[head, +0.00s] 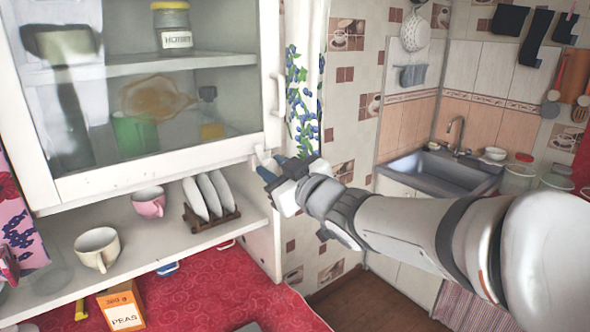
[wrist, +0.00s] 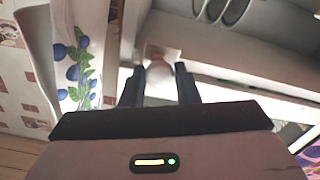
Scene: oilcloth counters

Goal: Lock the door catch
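The glass-fronted white cabinet door (head: 268,95) looks closed in the head view. The catch, a small white piece (head: 264,158), sits at the door's lower right corner. My gripper (head: 268,170) is right at this corner, reaching in from the right, its blue-dark fingers partly hiding the catch. In the wrist view the rounded pale catch (wrist: 162,72) shows between the tips of my gripper (wrist: 160,80). The two fingers stand apart on either side of it, with narrow gaps. Contact with the catch cannot be made out.
Below the door an open shelf holds a cream cup (head: 97,248), a pink cup (head: 149,202) and a plate rack (head: 212,216). A box of peas (head: 122,308) stands on the red counter (head: 215,295). A blueberry-patterned curtain (head: 302,95) hangs right of the door. A sink (head: 432,172) is farther right.

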